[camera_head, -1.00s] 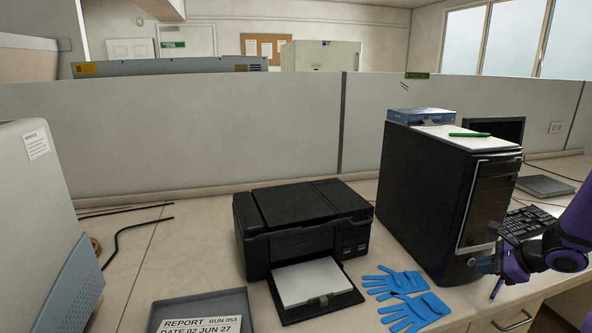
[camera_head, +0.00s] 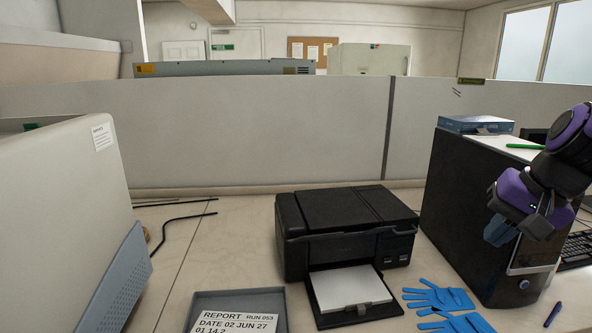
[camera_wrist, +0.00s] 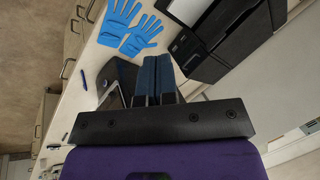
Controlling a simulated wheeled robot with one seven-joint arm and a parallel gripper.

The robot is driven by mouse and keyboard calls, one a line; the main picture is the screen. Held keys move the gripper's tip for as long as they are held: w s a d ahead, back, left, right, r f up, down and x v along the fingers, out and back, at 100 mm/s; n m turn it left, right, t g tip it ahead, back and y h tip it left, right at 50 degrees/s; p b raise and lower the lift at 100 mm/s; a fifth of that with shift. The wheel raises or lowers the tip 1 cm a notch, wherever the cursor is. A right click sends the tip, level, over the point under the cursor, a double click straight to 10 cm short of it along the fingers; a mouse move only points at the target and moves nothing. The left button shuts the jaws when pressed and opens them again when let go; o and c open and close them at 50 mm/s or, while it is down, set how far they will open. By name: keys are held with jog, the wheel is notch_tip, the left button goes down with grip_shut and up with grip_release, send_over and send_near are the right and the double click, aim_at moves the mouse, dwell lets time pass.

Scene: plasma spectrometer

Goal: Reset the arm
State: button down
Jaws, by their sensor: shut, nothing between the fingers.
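My gripper (camera_head: 519,228) is at the right in the head view, held up in front of the black computer tower (camera_head: 460,180). Its two blue-tipped fingers are together with nothing between them. In the wrist view my gripper (camera_wrist: 158,62) points out over the counter, fingers side by side. The purple arm comes in from the right edge and hides part of the tower's front. I cannot tell whether the gripper touches the tower.
A black printer (camera_head: 345,230) with paper stands mid-counter. Blue gloves (camera_head: 440,298) and a blue pen (camera_head: 553,314) lie right of it. A grey tray (camera_head: 205,303) holds a report. A large grey instrument (camera_head: 60,220) fills the left. A partition (camera_head: 250,130) runs behind.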

jog(key=s+a+r+n+t+h, duration=0.1)
jog(key=s+r+n, duration=0.4)
jog(key=s, duration=0.5)
jog(key=shift+a+r+n+t+h, duration=0.35)
jog(key=shift+a+n+h, duration=0.25)
jog(key=shift+h, duration=0.3)
jog(key=shift+s, duration=0.1)
